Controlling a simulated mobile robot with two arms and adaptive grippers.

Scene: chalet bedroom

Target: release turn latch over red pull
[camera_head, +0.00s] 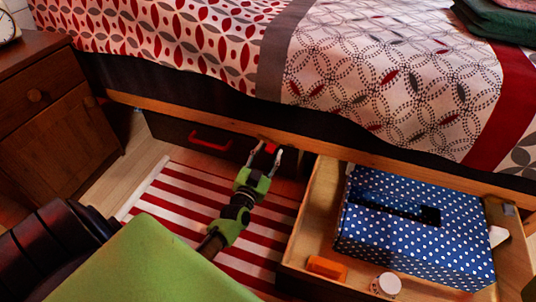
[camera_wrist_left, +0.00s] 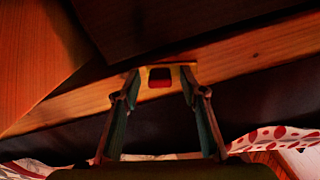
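The drawer front (camera_head: 180,131) under the bed is dark, with a red pull (camera_head: 210,142) on it. To the right of the pull, a small red-marked piece, seemingly the turn latch (camera_head: 270,148), sits at the wooden bed rail. In the left wrist view the latch (camera_wrist_left: 160,77) shows as a yellowish piece with a dark red patch. My left gripper (camera_head: 266,152) has its fingers apart, one on each side of the latch; whether they touch it I cannot tell. The wrist view also shows the left gripper's fingers (camera_wrist_left: 160,75) spread around it. My right gripper is not in view.
An open wooden drawer (camera_head: 309,215) at the right holds a blue dotted box (camera_head: 415,240), an orange block (camera_head: 327,268) and a white-lidded jar (camera_head: 386,284). A nightstand (camera_head: 52,130) stands at the left. A striped rug (camera_head: 180,205) covers the floor by the bed.

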